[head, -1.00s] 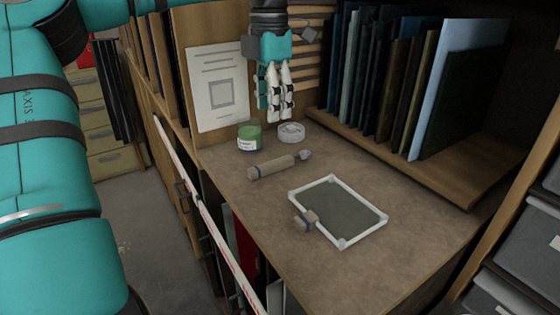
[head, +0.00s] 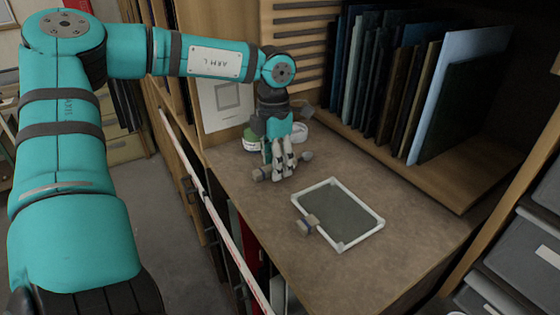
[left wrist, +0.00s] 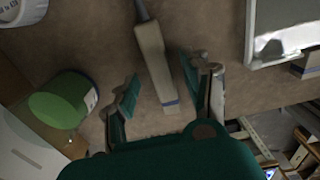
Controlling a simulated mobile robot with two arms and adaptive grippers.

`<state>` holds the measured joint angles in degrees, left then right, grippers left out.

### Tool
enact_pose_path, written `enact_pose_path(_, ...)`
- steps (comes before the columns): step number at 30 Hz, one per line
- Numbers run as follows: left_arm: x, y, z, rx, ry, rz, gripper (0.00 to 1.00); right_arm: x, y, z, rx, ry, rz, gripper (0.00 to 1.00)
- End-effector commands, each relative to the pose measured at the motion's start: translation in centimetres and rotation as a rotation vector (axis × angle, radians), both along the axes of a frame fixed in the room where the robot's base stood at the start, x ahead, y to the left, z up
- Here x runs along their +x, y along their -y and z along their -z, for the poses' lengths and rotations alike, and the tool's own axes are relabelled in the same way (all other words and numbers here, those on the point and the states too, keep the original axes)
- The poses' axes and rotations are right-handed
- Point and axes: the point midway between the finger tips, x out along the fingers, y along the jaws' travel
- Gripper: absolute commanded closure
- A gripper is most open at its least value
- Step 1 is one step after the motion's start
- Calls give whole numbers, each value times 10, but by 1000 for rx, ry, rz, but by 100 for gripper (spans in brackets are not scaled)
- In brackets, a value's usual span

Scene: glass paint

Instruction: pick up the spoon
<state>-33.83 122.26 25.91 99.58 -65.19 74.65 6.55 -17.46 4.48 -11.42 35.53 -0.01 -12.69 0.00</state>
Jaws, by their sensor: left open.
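The spoon (head: 263,173) has a thick light wooden handle and a small grey head, and lies on the brown worktop. My left gripper (head: 283,172) is over it from above and hides the middle of the handle. In the left wrist view the handle (left wrist: 151,55) lies between the open fingers (left wrist: 162,78), with its blue-banded end towards my palm and its grey head end at the top edge. I cannot tell whether the fingers touch it. My right gripper is not in view.
A green-lidded jar (head: 251,141) and a white round container (head: 299,134) stand just behind my left gripper. A white-framed dark pane (head: 348,213) lies in front, with a small wooden block (head: 307,225) at its edge. Upright panels (head: 400,95) stand in the rack behind.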

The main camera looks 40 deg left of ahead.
Motion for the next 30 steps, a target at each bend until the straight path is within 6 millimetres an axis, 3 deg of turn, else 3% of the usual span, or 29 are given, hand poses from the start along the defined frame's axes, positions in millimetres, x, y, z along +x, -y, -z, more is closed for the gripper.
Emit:
enact_pose_path(6,0,0,1,0,1,0,55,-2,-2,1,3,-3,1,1)
enact_pose_path(17,0,0,1,0,1,0,100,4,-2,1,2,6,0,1)
enact_pose_path(30,1,0,-2,1,3,0,100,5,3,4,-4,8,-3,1)
